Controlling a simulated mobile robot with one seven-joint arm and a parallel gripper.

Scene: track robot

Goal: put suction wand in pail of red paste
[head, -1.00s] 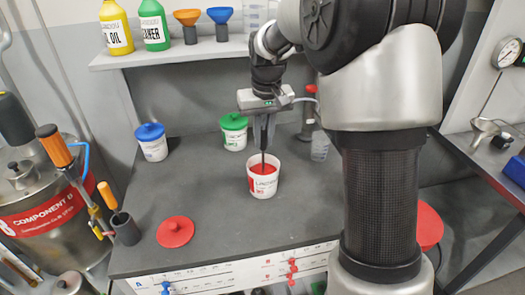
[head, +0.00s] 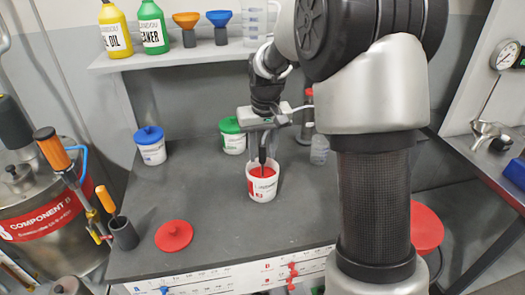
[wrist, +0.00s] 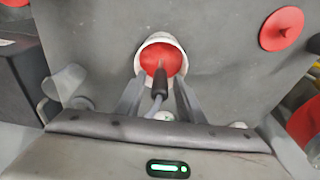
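The white pail of red paste (head: 262,190) stands open on the grey bench, and it also shows in the wrist view (wrist: 145,50). The suction wand (head: 262,156) has its dark handle above the pail and its thin tip reaching into the red paste. In the wrist view the wand (wrist: 159,83) lies between the two fingers, with gaps on both sides. My gripper (head: 263,148) is open just above the pail, its fingers around the wand but apart from it. How deep the tip sits is hidden by the paste.
A red lid (head: 174,236) lies on the bench at front left. A blue-lidded pail (head: 151,147) and a green-lidded pail (head: 232,138) stand behind. A clear cup (head: 320,150) stands at right. A shelf (head: 190,53) with bottles and funnels hangs above.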

